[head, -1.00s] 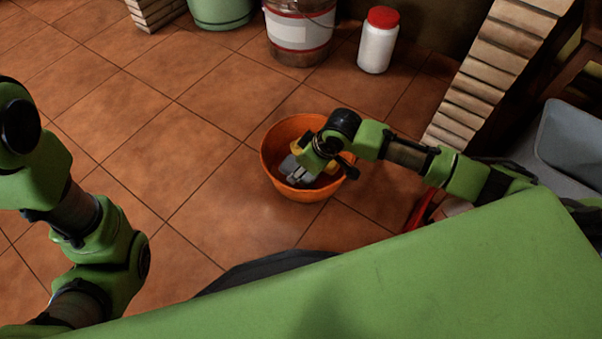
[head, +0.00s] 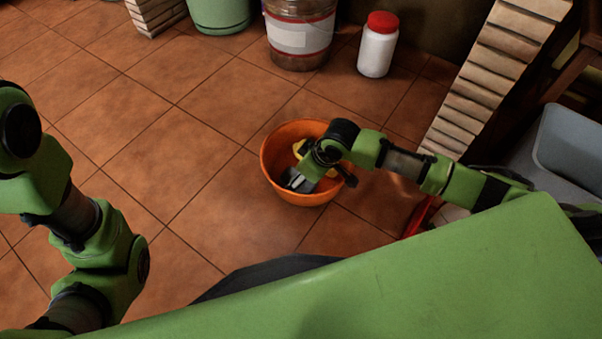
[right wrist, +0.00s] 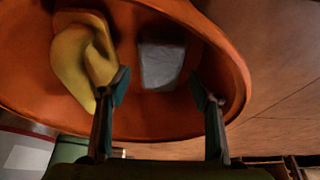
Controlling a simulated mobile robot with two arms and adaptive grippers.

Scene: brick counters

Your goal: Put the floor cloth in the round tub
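The orange round tub (head: 270,170) stands on the floor under my right arm; its wall fills much of the right wrist view (right wrist: 145,118). A yellow, folded, cloth-like thing (right wrist: 78,55) lies inside the tub, and part of it shows in the head view (head: 299,147). A grey, soft-edged piece (right wrist: 162,66) also lies in the tub. I cannot tell for certain which of the two is the floor cloth. My right gripper (right wrist: 160,88) points into the tub with its fingers apart, the grey piece beyond the gap between them. My left gripper is out of view.
A white jar with a red lid (head: 378,45), a labelled bucket (head: 300,38) and a green bin (head: 219,12) stand at the back. A brick pillar (head: 480,90) and a grey bin (head: 570,140) are at right. The tiled floor left of the tub is clear.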

